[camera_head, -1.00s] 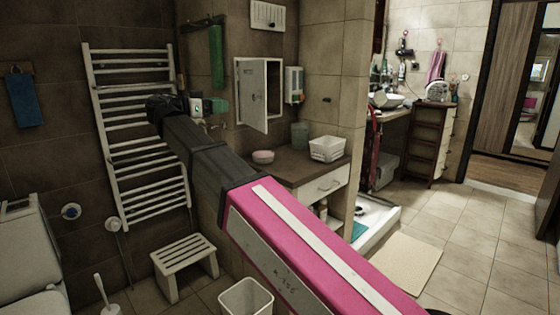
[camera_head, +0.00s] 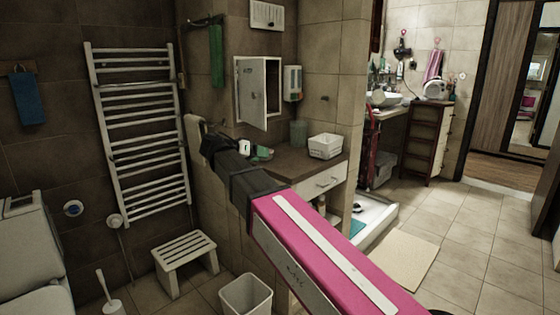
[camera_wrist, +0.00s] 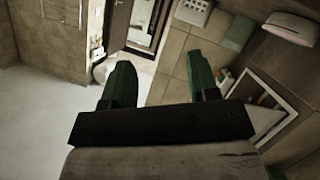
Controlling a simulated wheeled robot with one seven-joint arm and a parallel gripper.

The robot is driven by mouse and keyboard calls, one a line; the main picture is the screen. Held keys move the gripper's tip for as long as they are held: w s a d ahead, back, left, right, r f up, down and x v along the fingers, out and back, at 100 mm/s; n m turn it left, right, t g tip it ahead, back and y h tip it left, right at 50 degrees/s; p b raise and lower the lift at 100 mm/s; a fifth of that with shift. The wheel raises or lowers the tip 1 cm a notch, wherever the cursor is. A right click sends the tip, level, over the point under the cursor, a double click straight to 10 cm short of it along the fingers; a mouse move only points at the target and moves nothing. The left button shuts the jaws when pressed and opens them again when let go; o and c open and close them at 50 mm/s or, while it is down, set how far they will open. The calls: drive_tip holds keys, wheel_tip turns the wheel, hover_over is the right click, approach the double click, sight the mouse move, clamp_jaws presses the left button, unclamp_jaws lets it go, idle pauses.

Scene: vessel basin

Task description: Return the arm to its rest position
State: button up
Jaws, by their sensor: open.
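My arm (camera_head: 320,250), pink and dark grey, reaches from the lower right of the head view toward the counter. Its dark wrist end is at the left of the counter. My gripper (camera_wrist: 160,68) shows in the wrist view with two green fingers spread apart and nothing between them. In the head view the gripper (camera_head: 262,153) is small and partly hidden, in front of the back part of the counter in the picture.
A counter (camera_head: 292,168) with a white basket (camera_head: 325,146) stands beyond my arm. An open white wall cabinet (camera_head: 252,92) hangs above it. A towel radiator (camera_head: 145,150), white stool (camera_head: 185,248) and bin (camera_head: 246,292) are at left and below.

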drive_tip(key=s+d+f+n+g+y, duration=0.1)
drive_tip(key=d+f+n+g+y, duration=0.1)
drive_tip(key=d+f, duration=0.75)
drive_tip(key=s+d+f+n+g+y, duration=0.1)
drive_tip(key=d+f+n+g+y, duration=0.15)
drive_tip(key=d+f, duration=0.7)
drive_tip(key=s+d+f+g+y, duration=0.1)
drive_tip(key=s+d+f+y, duration=0.1)
drive_tip(key=s+f, duration=0.2)
drive_tip(key=s+d+f+n+y, duration=0.1)
drive_tip(key=s+d+f+y, duration=0.2)
drive_tip(key=f, duration=0.8)
drive_tip(key=s+d+f+g+y, duration=0.1)
drive_tip(key=s+d+f+y, duration=0.1)
drive_tip(key=s+f, duration=0.4)
drive_tip(key=shift+d+f+n+g+y, duration=0.35)
drive_tip(key=shift+f, duration=0.45)
